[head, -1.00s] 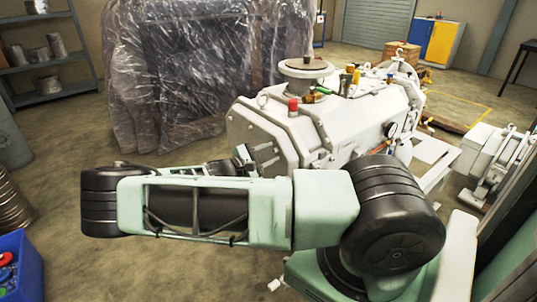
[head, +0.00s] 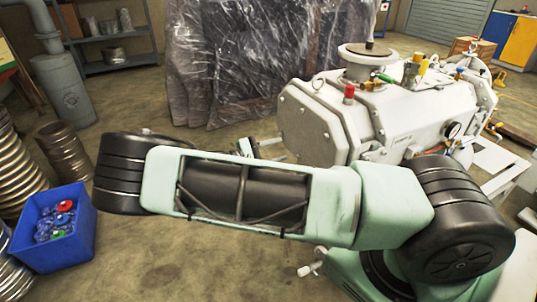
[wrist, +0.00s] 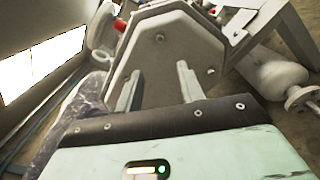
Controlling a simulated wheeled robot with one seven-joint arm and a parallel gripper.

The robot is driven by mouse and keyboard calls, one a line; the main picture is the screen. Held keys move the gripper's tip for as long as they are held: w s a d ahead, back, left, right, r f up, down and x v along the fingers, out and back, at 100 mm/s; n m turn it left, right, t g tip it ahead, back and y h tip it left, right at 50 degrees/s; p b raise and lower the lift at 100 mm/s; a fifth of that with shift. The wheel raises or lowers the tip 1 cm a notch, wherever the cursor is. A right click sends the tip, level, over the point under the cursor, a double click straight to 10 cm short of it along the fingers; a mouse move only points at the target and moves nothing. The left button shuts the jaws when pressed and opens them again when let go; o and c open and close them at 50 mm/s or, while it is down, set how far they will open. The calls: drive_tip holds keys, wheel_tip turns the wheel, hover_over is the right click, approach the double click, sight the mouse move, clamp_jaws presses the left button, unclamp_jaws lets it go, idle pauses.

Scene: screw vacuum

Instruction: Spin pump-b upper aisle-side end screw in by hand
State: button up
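A white pump (head: 365,125) stands right of centre in the head view. I cannot read its label, so I cannot tell whether it is pump-b. Its angular end plate (head: 308,125) faces left. In the wrist view the end plate (wrist: 172,45) lies beyond the fingers and shows an upper screw head (wrist: 159,38) and a lower right one (wrist: 210,71). My gripper (wrist: 157,76) is open, its two grey fingers apart with nothing seen between them. In the head view it shows just left of the plate, mostly hidden behind my arm. I cannot tell whether it touches the plate.
A blue bin (head: 55,235) with small coloured parts stands on the floor at left, beside coiled metal hoses (head: 63,155). A plastic-wrapped crate (head: 215,65) is behind the pump. The floor between bin and pump is open.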

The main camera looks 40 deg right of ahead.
drive_tip(key=shift+v, duration=1.2)
drive_tip(key=s+a+r+y+p, duration=0.2)
drive_tip(key=s+a+r+y, duration=0.1)
drive_tip(key=s+a+y, duration=0.4)
drive_tip(key=s+a+r+y+p, duration=0.25)
drive_tip(key=s+a+y, duration=0.25)
drive_tip(key=a, duration=0.4)
drive_tip(key=s+a+r+t+y+p, duration=0.2)
drive_tip(key=s+a+r+y, duration=0.1)
drive_tip(key=s+a+r, duration=0.2)
drive_tip(key=s+a+r+n+t+y+p, duration=0.1)
drive_tip(key=s+a+r+t+y+p, duration=0.1)
drive_tip(key=s+a+r, duration=0.3)
drive_tip(key=s+r+y, duration=0.1)
drive_tip(key=s+r, duration=0.3)
drive_tip(key=r, duration=0.3)
drive_tip(key=shift+s+a+r, duration=0.25)
drive_tip(key=shift+s+a, duration=0.15)
drive_tip(key=shift+d, duration=0.1)
